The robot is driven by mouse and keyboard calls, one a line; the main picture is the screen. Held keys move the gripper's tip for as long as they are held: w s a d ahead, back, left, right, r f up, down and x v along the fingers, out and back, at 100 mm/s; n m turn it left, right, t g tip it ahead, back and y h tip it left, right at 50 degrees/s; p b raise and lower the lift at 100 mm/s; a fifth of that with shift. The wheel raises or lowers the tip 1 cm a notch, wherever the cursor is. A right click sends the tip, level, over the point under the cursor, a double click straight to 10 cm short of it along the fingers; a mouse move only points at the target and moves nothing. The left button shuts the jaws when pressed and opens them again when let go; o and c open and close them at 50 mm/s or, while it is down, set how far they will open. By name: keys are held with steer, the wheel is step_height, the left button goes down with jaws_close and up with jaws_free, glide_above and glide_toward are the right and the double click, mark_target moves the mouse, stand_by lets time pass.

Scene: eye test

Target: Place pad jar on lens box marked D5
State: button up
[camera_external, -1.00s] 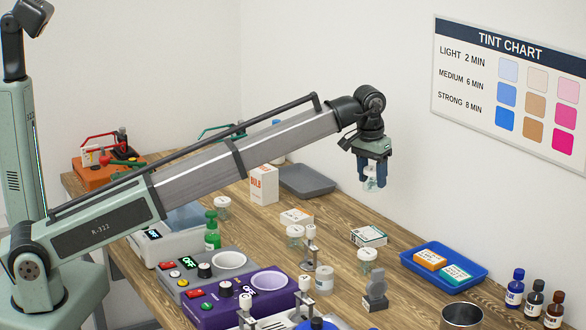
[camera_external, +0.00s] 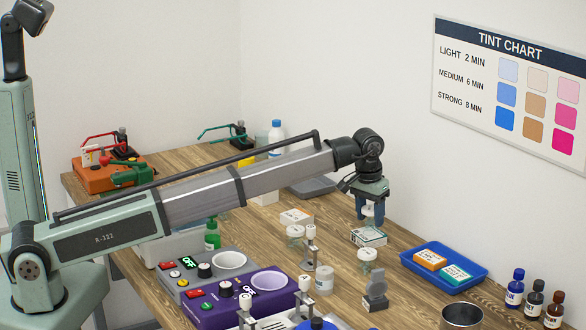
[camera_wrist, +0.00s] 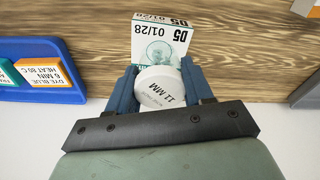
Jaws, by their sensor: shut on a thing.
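My gripper (camera_external: 370,214) is shut on a pad jar (camera_external: 369,209) with a white lid. In the wrist view this box (camera_wrist: 152,27) shows "D5" and "01/28", just past the jar. The jar is upright over the box. I cannot tell whether its bottom touches the box top, as the fingers hide part of it.
A blue tray (camera_external: 408,258) with orange and teal boxes is to the right. A grey stand (camera_external: 376,290) is in front. The wall is behind.

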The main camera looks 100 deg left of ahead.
mark_target(367, 210)
steer(key=shift+f, duration=0.6)
steer(key=o, duration=1)
steer(key=shift+f, duration=0.1)
steer(key=r, duration=0.4)
steer(key=d+r, duration=0.1)
steer(key=r, duration=0.7)
steer(key=shift+s+d+r, duration=0.1)
steer(key=shift+s+d, duration=0.05)
steer(key=shift+s, duration=0.2)
